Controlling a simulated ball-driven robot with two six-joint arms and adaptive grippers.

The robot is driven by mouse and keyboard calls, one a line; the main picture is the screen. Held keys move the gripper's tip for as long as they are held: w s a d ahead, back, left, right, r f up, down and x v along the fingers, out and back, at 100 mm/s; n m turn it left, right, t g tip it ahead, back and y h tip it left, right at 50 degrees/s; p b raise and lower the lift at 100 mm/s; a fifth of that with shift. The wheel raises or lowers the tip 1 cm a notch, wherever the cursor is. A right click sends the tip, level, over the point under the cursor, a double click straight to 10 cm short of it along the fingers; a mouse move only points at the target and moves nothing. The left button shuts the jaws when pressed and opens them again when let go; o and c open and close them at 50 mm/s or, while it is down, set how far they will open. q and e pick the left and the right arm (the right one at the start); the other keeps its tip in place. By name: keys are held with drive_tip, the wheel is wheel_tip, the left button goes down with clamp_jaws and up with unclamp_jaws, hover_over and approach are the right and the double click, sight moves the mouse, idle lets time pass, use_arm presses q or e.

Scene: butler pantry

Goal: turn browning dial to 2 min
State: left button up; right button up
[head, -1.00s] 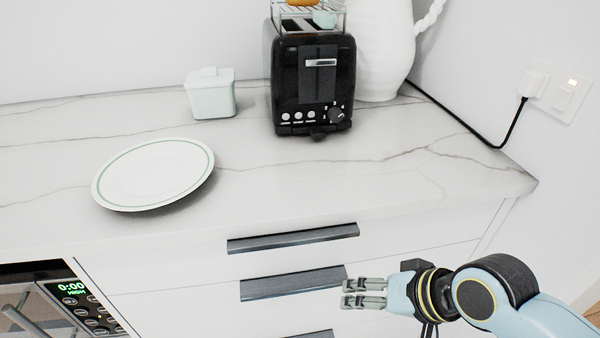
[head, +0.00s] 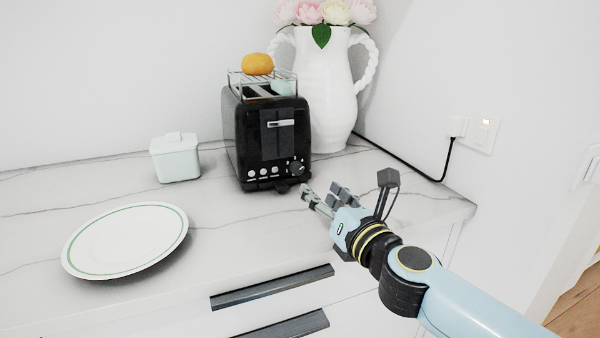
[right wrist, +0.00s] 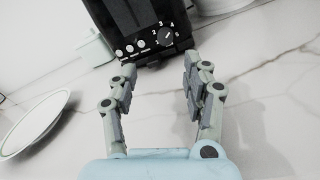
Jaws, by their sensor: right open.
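The black toaster (head: 268,140) stands on the marble counter with its front towards me. Its browning dial (head: 297,167) is a dark round knob at the lower right of the front, beside a row of small round buttons. The dial also shows in the right wrist view (right wrist: 166,37), with numbers around it; its exact setting is hard to read. My right gripper (head: 322,196) is open and empty, in front of and to the lower right of the dial, apart from it. In the right wrist view its fingers (right wrist: 157,82) spread below the dial. My left gripper is not in view.
A white vase (head: 325,95) stands behind right. A white-green plate (head: 126,240) and lidded box (head: 176,158) are left. A black cord (head: 405,173) runs along the wall.

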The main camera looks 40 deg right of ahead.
sight(299, 170)
drive_tip(key=shift+m, duration=0.3)
drive_tip(key=w+d, duration=0.1)
drive_tip(key=w, duration=0.6)
drive_tip(key=w+d, duration=0.1)
drive_tip(key=w, duration=0.2)
drive_tip(key=shift+w+d+f+p, duration=0.15)
drive_tip(key=shift+w+d+p, duration=0.15)
drive_tip(key=shift+w+d, duration=0.05)
clamp_jaws()
